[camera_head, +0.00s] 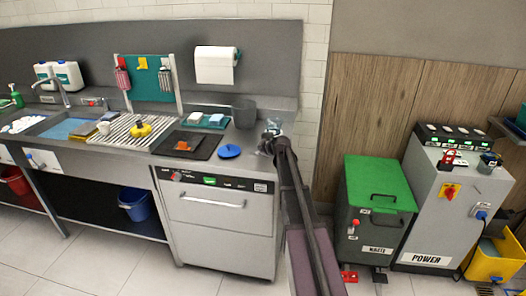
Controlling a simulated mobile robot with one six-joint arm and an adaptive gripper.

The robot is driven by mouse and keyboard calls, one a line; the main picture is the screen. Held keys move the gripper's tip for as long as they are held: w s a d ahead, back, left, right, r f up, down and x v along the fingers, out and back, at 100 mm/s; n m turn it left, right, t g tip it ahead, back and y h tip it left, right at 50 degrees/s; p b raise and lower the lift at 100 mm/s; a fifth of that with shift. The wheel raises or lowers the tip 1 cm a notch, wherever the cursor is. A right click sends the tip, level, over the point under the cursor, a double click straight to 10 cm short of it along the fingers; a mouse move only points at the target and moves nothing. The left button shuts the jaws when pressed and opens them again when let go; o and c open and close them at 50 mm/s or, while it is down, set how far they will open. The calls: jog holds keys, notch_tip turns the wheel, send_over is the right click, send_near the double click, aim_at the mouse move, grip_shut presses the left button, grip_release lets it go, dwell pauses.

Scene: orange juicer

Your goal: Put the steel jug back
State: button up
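My arm reaches up from the bottom right of the head view to the right end of the steel counter (262,160). My gripper (266,147) is small and dark there, and I cannot tell whether it is open or shut. A small greyish shape (273,127) shows right at the gripper's far side. It may be the steel jug, but it is too small and partly covered to be sure. I cannot tell whether the gripper touches it. A dark grey pot (244,114) stands upright on the counter just left of the gripper.
A blue disc (229,151) and a black mat (187,145) lie left of the gripper. A ribbed drainer (120,132) holds a yellow object (142,129). A green-lidded waste bin (379,184) and a power cabinet (455,195) stand right of my arm.

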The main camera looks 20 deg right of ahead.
jog(key=shift+o, duration=0.5)
jog(key=shift+r, duration=0.2)
jog(key=p+v, duration=0.7)
jog(key=v, duration=0.5)
jog(key=shift+f, duration=0.2)
jog(key=shift+s, duration=0.1)
jog(key=s+a+f+m+g+y, duration=0.1)
jog(key=s+a+f+m+g, duration=0.15)
jog(key=s+a, duration=0.45)
jog(key=s+a+f+m+g, duration=0.25)
jog(key=s+a, duration=0.25)
jog(key=a, duration=0.5)
jog(key=s+a+f+m+g+h, duration=0.1)
jog(key=s+a+m+g, duration=0.1)
jog(key=s, duration=0.6)
jog(key=s+a+f+m+g+h, duration=0.1)
jog(key=s+a+f+m+g, duration=0.1)
jog(key=s+a, duration=0.3)
jog(key=s+m+g, duration=0.1)
jog(key=s, duration=0.2)
jog(key=shift+g+h, duration=0.3)
jog(key=shift+g, duration=0.1)
